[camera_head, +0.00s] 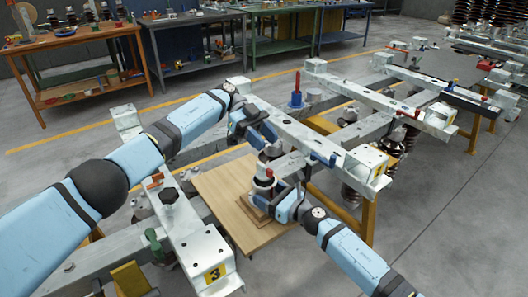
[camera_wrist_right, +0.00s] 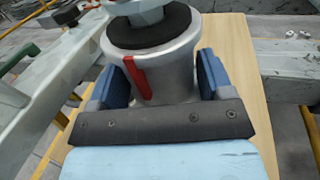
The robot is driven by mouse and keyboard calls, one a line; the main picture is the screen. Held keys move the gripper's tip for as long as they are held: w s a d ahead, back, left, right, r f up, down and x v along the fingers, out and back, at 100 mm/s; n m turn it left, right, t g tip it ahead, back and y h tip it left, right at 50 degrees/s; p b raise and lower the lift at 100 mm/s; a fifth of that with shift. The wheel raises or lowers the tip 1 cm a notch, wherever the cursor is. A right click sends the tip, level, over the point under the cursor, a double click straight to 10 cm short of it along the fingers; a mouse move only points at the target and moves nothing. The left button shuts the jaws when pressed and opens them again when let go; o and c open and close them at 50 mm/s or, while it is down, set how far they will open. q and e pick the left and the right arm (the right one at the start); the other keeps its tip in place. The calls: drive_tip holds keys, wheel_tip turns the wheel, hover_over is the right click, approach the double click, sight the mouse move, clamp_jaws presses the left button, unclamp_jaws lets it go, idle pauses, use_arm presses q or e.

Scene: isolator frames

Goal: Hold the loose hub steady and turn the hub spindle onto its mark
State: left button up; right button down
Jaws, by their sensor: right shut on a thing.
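The loose hub (camera_wrist_right: 183,62) is a grey metal cylinder with a black ring on top and a red bar (camera_wrist_right: 137,78) down its side. It also shows in the head view (camera_head: 262,187), upright on a wooden board. The hub spindle (camera_wrist_right: 140,12) rises grey from the black ring; its top is cut off in the right wrist view. My right gripper (camera_head: 279,203) is shut on the hub, with one blue finger on each side.
The light wooden board (camera_head: 215,187) lies between grey metal beams. One beam bears a yellow number 3 plate (camera_head: 214,274). A red-handled blue tool (camera_head: 296,92) stands on the beam behind. Workbenches (camera_head: 80,40) stand at the back. Open grey floor lies at right.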

sight(264, 166)
use_arm(q)
drive_tip(key=shift+r, duration=0.35)
wheel_tip(264, 166, down, 10)
drive_tip(key=t+y, duration=0.4)
drive_tip(key=t, duration=0.1)
drive_tip(key=t+y, duration=0.4)
drive_tip(key=y, duration=0.1)
drive_tip(key=shift+r+t, duration=0.2)
drive_tip(key=shift+t, duration=0.2)
clamp_jaws()
